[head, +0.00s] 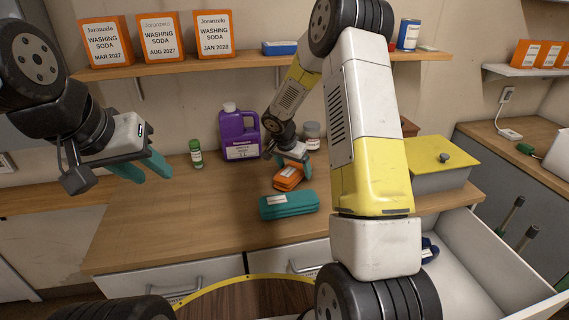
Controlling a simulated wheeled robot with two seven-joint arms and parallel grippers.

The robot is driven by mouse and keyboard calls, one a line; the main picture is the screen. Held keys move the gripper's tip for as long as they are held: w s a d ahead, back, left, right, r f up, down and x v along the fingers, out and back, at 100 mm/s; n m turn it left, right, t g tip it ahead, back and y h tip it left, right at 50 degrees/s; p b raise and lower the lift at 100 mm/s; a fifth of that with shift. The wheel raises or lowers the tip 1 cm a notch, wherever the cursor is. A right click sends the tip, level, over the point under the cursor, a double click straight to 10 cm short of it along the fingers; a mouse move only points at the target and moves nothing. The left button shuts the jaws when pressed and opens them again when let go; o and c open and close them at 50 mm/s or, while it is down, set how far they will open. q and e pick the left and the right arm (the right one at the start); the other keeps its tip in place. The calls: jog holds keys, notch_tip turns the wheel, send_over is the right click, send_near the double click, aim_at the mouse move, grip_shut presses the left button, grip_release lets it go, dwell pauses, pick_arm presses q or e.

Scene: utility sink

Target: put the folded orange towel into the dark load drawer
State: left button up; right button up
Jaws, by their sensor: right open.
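The folded orange towel (287,178) lies on the wooden counter, behind a folded teal towel (289,205). My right gripper (293,164) is at the far end of the orange towel, with its teal fingers open; whether they touch the cloth is hard to tell. My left gripper (146,170) hangs open and empty in the air at the left. No drawer is clearly marked as the dark load drawer. A dark brown surface with a curved yellow rim (236,281) shows at the bottom, partly hidden by my arms.
A purple jug (239,135), a green-capped bottle (196,153) and a grey-lidded jar (312,135) stand behind the towels. A white drawer (480,268) is open at the right, below a grey box with yellow lid (441,153). The counter's left part is clear.

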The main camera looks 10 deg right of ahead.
jog(key=shift+c, duration=0.2)
jog(key=shift+r, duration=0.1)
jog(key=c, duration=1.7)
